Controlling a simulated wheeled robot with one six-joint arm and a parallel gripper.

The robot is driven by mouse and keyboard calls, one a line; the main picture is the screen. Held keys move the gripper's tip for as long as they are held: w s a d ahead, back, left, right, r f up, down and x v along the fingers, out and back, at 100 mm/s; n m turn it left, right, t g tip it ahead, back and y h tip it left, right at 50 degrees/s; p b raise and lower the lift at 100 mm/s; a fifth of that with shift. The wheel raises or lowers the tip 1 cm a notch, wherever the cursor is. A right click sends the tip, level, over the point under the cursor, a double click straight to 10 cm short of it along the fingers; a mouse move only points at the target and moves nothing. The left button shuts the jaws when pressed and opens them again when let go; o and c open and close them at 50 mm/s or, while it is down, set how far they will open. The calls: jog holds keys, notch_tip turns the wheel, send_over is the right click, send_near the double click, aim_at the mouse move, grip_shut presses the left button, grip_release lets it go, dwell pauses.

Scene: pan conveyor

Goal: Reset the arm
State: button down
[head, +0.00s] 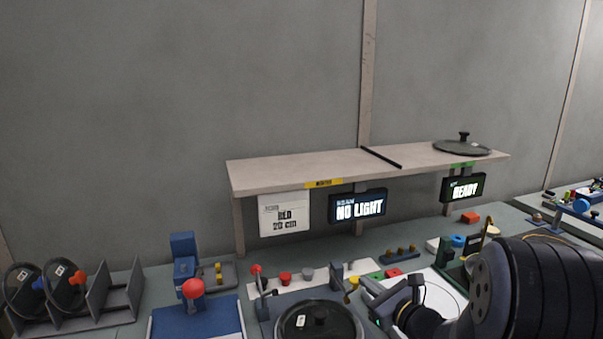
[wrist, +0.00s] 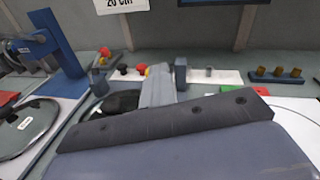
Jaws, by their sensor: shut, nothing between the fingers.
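My arm comes in from the lower right of the head view, and my gripper (head: 374,293) points left over the bench. It is shut and empty. In the wrist view the gripper (wrist: 160,82) shows as a dark bar with grey fingers together at the bottom middle. Beyond the fingers is a pale strip of knobs and buttons, apart from them as far as I can tell. A round pan lid (head: 318,322) lies left of my gripper; a glass lid (wrist: 22,128) shows at the left of the wrist view.
A shelf (head: 290,172) carries another lid (head: 462,148) at its right end. Under it hang a NO LIGHT sign (head: 359,208), a READY sign (head: 464,188) and a paper label (head: 284,215). A rack (head: 108,296) of lids stands left, beside a blue fixture with a red knob (head: 193,288).

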jog(key=shift+n+t+y, duration=0.3)
jog(key=shift+t+y, duration=0.2)
jog(key=shift+t, duration=0.4)
jog(key=f+b, duration=0.3)
jog(key=b, duration=0.1)
jog(key=f+b, duration=0.2)
jog(key=shift+s+a+f, duration=0.2)
jog(key=shift+s+f, duration=0.05)
jog(key=shift+f, duration=0.05)
jog(key=shift+d+r, duration=0.15)
jog(key=shift+r, duration=0.15)
jog(key=shift+s+r, duration=0.1)
jog(key=shift+s, duration=0.05)
